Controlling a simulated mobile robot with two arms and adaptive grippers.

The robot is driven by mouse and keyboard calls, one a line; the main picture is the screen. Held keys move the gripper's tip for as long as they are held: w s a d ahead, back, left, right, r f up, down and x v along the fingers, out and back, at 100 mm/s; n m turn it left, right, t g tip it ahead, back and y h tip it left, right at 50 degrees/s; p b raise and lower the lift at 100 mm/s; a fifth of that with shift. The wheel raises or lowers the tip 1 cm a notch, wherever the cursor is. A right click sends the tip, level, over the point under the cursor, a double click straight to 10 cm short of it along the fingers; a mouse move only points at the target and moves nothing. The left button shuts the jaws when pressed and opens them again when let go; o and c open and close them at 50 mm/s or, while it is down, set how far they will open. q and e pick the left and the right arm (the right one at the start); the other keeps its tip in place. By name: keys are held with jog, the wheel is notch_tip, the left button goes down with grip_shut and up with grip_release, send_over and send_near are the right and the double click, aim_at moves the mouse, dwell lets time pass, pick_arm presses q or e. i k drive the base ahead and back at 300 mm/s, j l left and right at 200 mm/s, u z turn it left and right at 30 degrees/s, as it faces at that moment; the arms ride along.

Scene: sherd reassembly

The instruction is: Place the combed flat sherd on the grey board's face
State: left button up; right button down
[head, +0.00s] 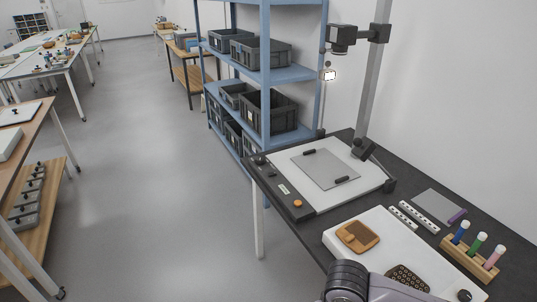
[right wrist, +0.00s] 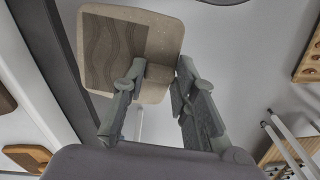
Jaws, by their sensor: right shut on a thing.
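The combed flat sherd (right wrist: 115,52) is a beige slab with rounded corners and a darker patch of wavy lines. It fills the upper left of the right wrist view. My right gripper (right wrist: 160,72) is shut on its lower right part; the fingers hide some of it. The sherd is not visible in the head view, where only part of my right arm shows at the bottom. A flat grey board (head: 325,168) lies on the white bed of the camera stand, with two black bars on it. My left gripper is in neither view.
A white mat (head: 340,239) holds an orange-brown sherd (head: 358,236) and a dark dotted piece (head: 408,277). To the right are white strips (head: 419,214), a grey plate (head: 436,205) and a wooden rack (head: 470,262) of coloured tubes. The stand's post (head: 373,75) rises behind the board.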

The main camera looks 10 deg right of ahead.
aim_at(324, 166)
jog(key=i+j+u, duration=0.3)
jog(key=i, duration=0.4)
jog(key=i+j+u, duration=0.1)
jog(key=i+u, duration=0.2)
jog(key=i, duration=0.45)
jog(key=i+z, duration=0.25)
jog(key=z, duration=0.15)
jog(key=i+j+z, duration=0.2)
jog(key=z, duration=0.2)
jog(key=i+j+z, duration=0.2)
jog(key=z, duration=0.2)
jog(key=i+j+z, duration=0.2)
jog(key=z, duration=0.2)
jog(key=i+j+z, duration=0.2)
jog(key=z, duration=0.15)
jog(key=i+j+z, duration=0.15)
jog(key=j+z, duration=0.15)
jog(key=i+j+z, duration=0.1)
jog(key=j+z, duration=0.6)
jog(key=j, duration=0.15)
jog(key=i, duration=0.8)
